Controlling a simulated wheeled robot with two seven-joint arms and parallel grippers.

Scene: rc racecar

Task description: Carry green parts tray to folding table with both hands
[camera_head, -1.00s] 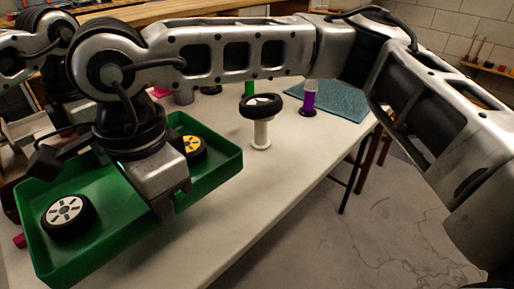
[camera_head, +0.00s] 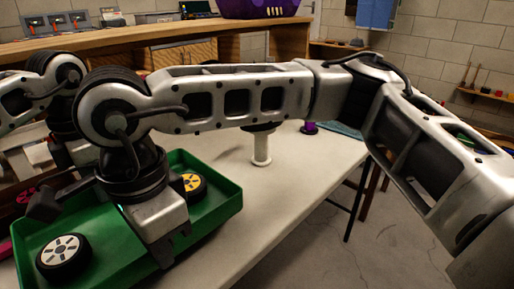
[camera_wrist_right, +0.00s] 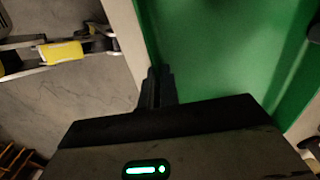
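The green parts tray (camera_head: 215,207) is at the lower left of the head view, over the white-topped table (camera_head: 285,190). A wheel with a white hub (camera_head: 63,257) and one with a yellow hub (camera_head: 193,186) are in it. My right gripper (camera_head: 166,258) is at the tray's near wall. In the right wrist view its fingers (camera_wrist_right: 155,90) are close together on the green tray's edge (camera_wrist_right: 150,45). My left gripper (camera_head: 84,152) is at the tray's far-left side, mostly hidden behind my right arm. I cannot tell whether the tray touches the table.
A white stand (camera_head: 261,147) is on the table beyond the tray, its top hidden by my arm. A purple bottle (camera_head: 310,128) and a blue mat (camera_head: 348,130) are farther back. A wooden bench (camera_head: 180,45) runs behind. Bare floor (camera_head: 385,235) is at right.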

